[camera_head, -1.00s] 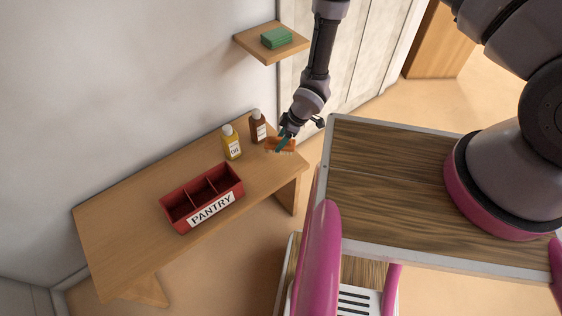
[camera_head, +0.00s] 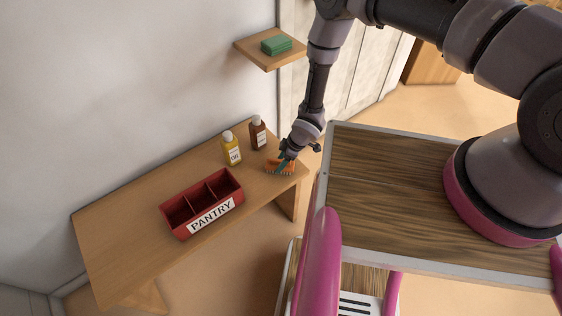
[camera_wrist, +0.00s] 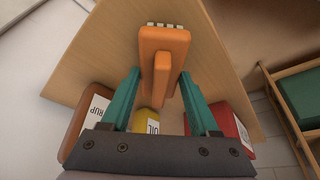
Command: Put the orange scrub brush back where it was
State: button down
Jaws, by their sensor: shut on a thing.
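The orange scrub brush (camera_head: 277,168) is at the right end of the wooden table (camera_head: 120,240). My gripper (camera_head: 285,160) is shut on it. In the wrist view, the brush (camera_wrist: 163,42) has its orange handle between my two teal fingers (camera_wrist: 160,82), with pale bristles showing at its far edge. The bristle side faces the table top. I cannot tell whether the bristles touch the wood or hang just above it.
A brown bottle (camera_head: 257,134) and a yellow oil bottle (camera_head: 231,150) stand left of the brush. A red three-part PANTRY box (camera_head: 211,217) sits nearer the front. A wall shelf (camera_head: 263,60) holds green sponges or cloths (camera_head: 276,44).

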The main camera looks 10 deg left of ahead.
jog(key=shift+c, duration=0.7)
grip_release()
jog(key=shift+d+r, duration=0.15)
jog(key=shift+r, duration=0.3)
jog(key=v, duration=1.1)
jog(key=shift+r, duration=0.15)
